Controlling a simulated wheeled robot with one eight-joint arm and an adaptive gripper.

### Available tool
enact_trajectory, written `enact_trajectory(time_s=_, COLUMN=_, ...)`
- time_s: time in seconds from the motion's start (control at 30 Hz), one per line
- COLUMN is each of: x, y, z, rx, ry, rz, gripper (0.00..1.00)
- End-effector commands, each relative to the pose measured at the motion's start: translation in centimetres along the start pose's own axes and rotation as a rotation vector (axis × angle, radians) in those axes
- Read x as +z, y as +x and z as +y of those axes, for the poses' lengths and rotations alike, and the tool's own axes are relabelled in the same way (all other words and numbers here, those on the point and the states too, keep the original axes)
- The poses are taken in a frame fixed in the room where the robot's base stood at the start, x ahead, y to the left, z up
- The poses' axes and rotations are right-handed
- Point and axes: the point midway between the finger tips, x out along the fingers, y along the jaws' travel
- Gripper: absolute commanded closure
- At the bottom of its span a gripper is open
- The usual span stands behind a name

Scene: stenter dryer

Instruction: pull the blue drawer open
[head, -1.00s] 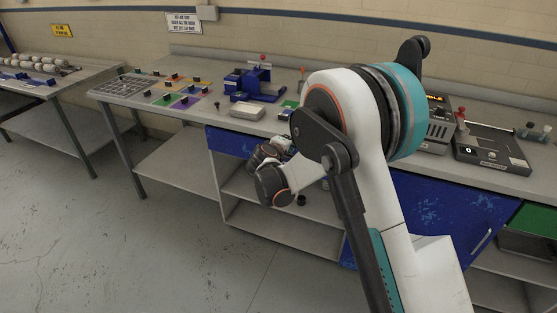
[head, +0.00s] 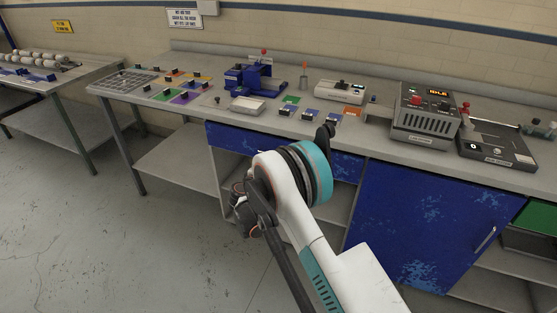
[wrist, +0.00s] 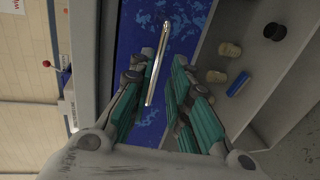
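The blue drawer (head: 228,140) is a wide, low front under the bench top, and it looks shut. Its middle is hidden behind my arm in the head view. In the wrist view its scuffed blue front (wrist: 184,25) carries a slim silver bar handle (wrist: 158,62). My gripper (wrist: 161,72) is open, with teal-padded fingers on either side of the handle's near part. The handle looks nearer the left finger, and I cannot tell whether they touch.
An open shelf lies below the drawer, with tan cylinders (wrist: 229,50), a black round piece (wrist: 274,31) and a blue block (wrist: 238,84). A blue cupboard door (head: 425,220) stands to the right. The bench top holds several devices. The floor at left is clear.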

Motion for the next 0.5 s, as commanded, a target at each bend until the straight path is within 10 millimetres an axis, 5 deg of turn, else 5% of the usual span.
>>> enact_trajectory(time_s=0.2, x=0.0, y=4.3, z=-0.2, rx=0.0, ry=0.001, rz=-0.001, gripper=0.82)
enact_trajectory(time_s=0.5, x=0.0, y=7.5, z=0.0, rx=0.0, ry=0.0, rz=0.0, gripper=0.82)
